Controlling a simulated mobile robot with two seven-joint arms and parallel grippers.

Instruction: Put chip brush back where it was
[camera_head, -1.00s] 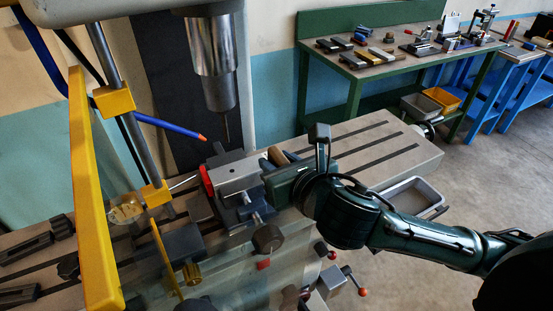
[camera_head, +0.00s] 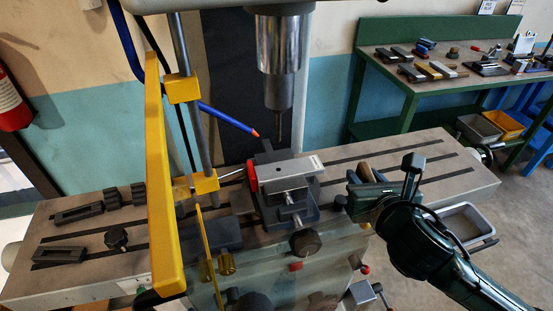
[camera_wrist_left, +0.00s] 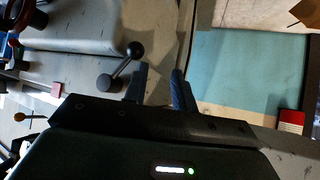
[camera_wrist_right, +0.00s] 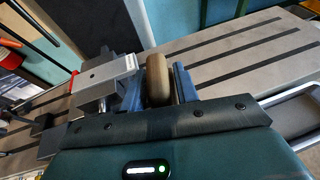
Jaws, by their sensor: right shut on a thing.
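The chip brush's wooden handle (camera_head: 364,172) shows at my right gripper (camera_head: 360,190). In the right wrist view the handle (camera_wrist_right: 157,78) stands between the two fingers of my right gripper (camera_wrist_right: 156,88), which is shut on it. The bristle end is hidden. The brush is just right of the drill-press vise (camera_head: 285,180), above the slotted machine table (camera_head: 425,165). My left gripper (camera_wrist_left: 159,88) shows only in the left wrist view; its fingers are apart with nothing between them.
The vise has a red part (camera_head: 252,175) at its left. A yellow guard (camera_head: 160,180) stands left of it. Clamping blocks (camera_head: 80,212) lie on the table's left side. A grey tray (camera_head: 465,225) is at right. The table's right part is clear. A green bench (camera_head: 415,85) stands behind.

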